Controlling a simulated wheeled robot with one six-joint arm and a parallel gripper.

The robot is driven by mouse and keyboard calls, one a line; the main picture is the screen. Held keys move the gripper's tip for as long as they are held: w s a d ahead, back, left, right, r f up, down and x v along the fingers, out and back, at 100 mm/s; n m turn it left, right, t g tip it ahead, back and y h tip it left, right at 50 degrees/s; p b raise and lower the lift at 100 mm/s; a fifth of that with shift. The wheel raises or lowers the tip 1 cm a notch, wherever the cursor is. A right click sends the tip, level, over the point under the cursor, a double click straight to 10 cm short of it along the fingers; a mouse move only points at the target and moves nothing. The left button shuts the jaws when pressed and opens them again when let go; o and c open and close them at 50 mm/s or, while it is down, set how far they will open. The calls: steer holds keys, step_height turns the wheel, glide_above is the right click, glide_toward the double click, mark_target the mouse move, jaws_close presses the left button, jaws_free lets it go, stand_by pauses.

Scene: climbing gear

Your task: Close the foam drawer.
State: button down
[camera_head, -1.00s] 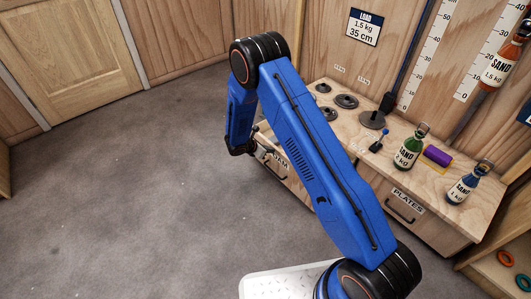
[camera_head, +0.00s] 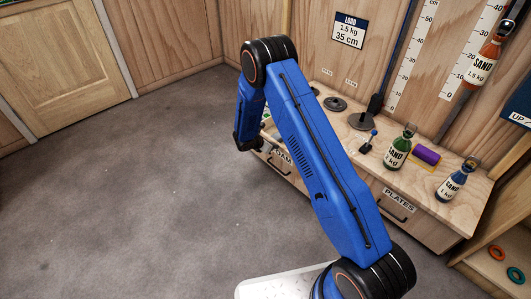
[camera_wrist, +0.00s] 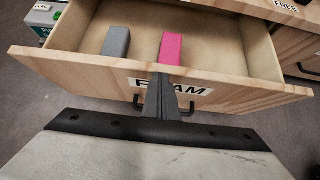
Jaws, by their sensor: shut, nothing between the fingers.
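The foam drawer (camera_wrist: 240,92) stands open in the wrist view, its wooden front facing me, with a "FOAM" label and a dark handle (camera_wrist: 186,109). A grey block (camera_wrist: 116,42) and a pink block (camera_wrist: 171,48) lie inside. My gripper (camera_wrist: 160,82) is shut and empty. Its dark fingers overlap the middle of the drawer front, covering part of the label and handle; I cannot tell whether they touch it. In the head view, the labelled drawer front (camera_head: 283,158) shows beside my arm, which hides part of it.
The bench (camera_head: 462,212) holds weight plates (camera_head: 335,104), a green sand bottle (camera_head: 398,150), a blue sand bottle (camera_head: 452,184) and a purple roll (camera_head: 426,155). The plates drawer (camera_head: 385,213) is shut. The grey floor (camera_head: 130,200) left of the bench is clear.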

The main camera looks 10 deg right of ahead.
steer(key=w+d, duration=0.4)
steer(key=d, duration=0.3)
steer(key=w+d, duration=0.4)
steer(key=d, duration=0.3)
steer(key=shift+w+d, duration=0.35)
steer(key=shift+w, duration=0.05)
